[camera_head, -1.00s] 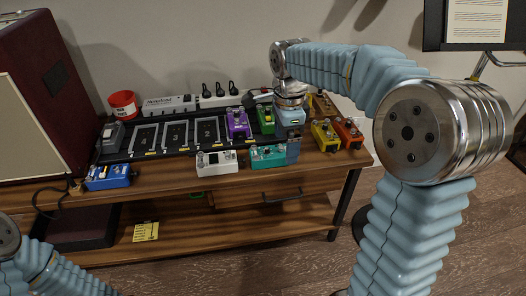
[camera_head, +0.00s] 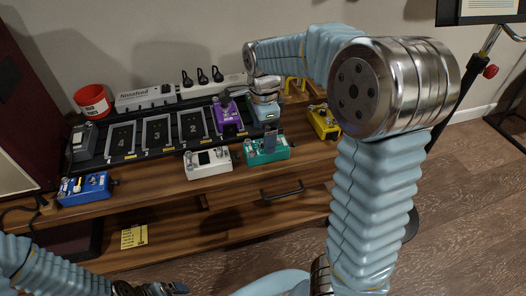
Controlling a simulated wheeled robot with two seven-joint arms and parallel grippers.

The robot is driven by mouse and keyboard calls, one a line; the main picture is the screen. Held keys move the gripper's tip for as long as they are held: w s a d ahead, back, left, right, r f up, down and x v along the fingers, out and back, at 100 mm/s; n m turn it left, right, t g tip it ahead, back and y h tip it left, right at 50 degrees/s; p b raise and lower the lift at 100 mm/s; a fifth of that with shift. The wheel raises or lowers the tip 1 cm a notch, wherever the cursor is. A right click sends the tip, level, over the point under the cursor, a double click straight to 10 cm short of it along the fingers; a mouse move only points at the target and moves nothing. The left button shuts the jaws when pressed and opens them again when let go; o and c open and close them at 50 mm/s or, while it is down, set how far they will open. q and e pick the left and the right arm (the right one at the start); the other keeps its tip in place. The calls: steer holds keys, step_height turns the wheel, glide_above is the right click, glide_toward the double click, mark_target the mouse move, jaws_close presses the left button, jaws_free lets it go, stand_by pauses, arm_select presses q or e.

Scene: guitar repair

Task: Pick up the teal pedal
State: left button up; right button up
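The teal pedal (camera_head: 256,156) lies on the wooden bench near its front edge, right of the white pedal (camera_head: 208,163). My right gripper (camera_head: 270,141) points down at the teal pedal, its dark finger overlapping the pedal's back right part. Only one finger shows clearly, so its opening is hidden, and I cannot tell whether it touches the pedal. The pedal appears to rest on the bench. My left gripper (camera_head: 160,289) is low at the bottom edge, partly cut off, away from the pedals; its opening is unclear.
A black pedalboard (camera_head: 137,154) with numbered slots and a purple pedal (camera_head: 228,114) lies behind. A blue pedal (camera_head: 84,188) is at the left and a yellow pedal (camera_head: 323,122) at the right. A red bucket (camera_head: 92,101) and power strip (camera_head: 206,92) stand at the back.

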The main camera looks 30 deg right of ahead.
mark_target(254, 156)
step_height(254, 156, down, 6)
steer(key=shift+s+a+r+b, duration=0.1)
steer(key=shift+s+b, duration=0.05)
steer(key=shift+b, duration=0.5)
steer(key=c, duration=1.3)
steer(key=shift+r, duration=0.1)
